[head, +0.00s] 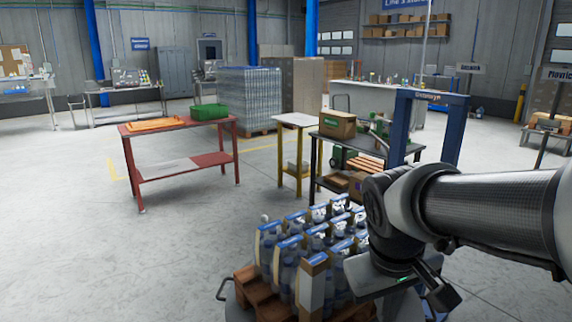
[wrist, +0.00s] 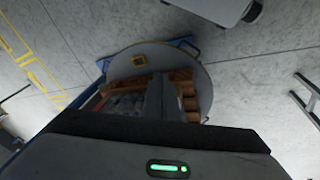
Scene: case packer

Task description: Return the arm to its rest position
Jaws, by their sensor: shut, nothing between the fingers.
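My arm (head: 490,205) reaches in from the right edge of the head view and bends down at its dark wrist joint. The pale hand of my gripper (head: 372,277) hangs beside packs of bottles (head: 310,240) on a wooden pallet (head: 262,298). Its fingertips cannot be made out in the head view. In the wrist view the hand fills the bottom, and the grey fingers of my gripper (wrist: 161,88) stand together with nothing held. Beyond them lies a round grey plate (wrist: 195,62) with wooden slats on it.
A red table (head: 180,125) bears an orange tray (head: 156,124) and a green bin (head: 209,112). A small white-topped stand (head: 296,120) and a dark workbench with a cardboard box (head: 337,123) stand behind the pallet. A blue frame (head: 400,130) rises behind my arm. The left floor is clear.

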